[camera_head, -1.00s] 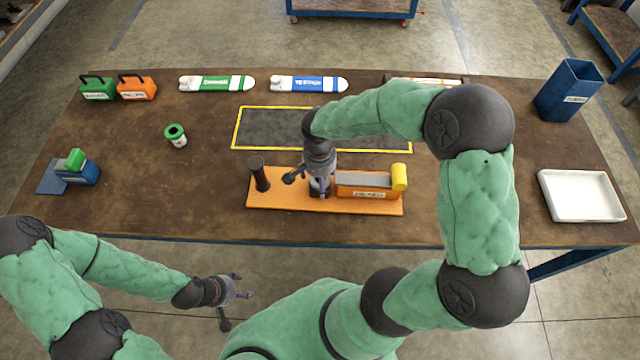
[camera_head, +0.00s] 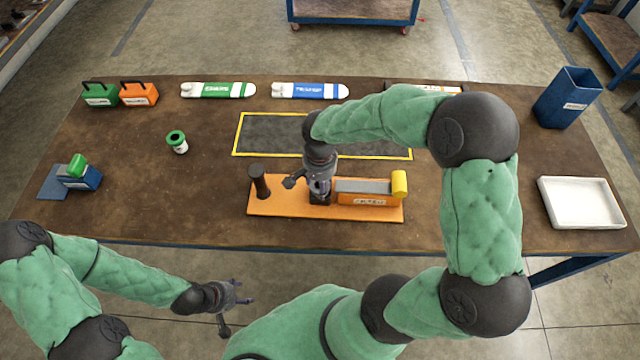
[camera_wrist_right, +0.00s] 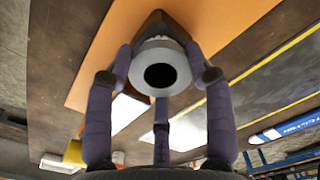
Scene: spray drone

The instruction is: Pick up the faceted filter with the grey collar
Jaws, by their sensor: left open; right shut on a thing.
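The faceted filter with the grey collar (camera_wrist_right: 160,68) shows in the right wrist view as a pale grey ring with a black hole and a dark angular body behind it. My right gripper (camera_head: 320,192) is shut on it, its fingers at either side of the collar and one in front. In the head view the filter is mostly hidden by the gripper, over the orange board (camera_head: 285,208). I cannot tell if it is clear of the board. My left gripper (camera_head: 236,301) is open and empty, off the table's front edge.
On the board, a dark post (camera_head: 259,182) stands left of the gripper and an orange block with a yellow cylinder (camera_head: 399,184) stands right. A yellow-framed mat (camera_head: 262,136) lies behind. A white tray (camera_head: 580,203) and blue bin (camera_head: 568,97) are at right.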

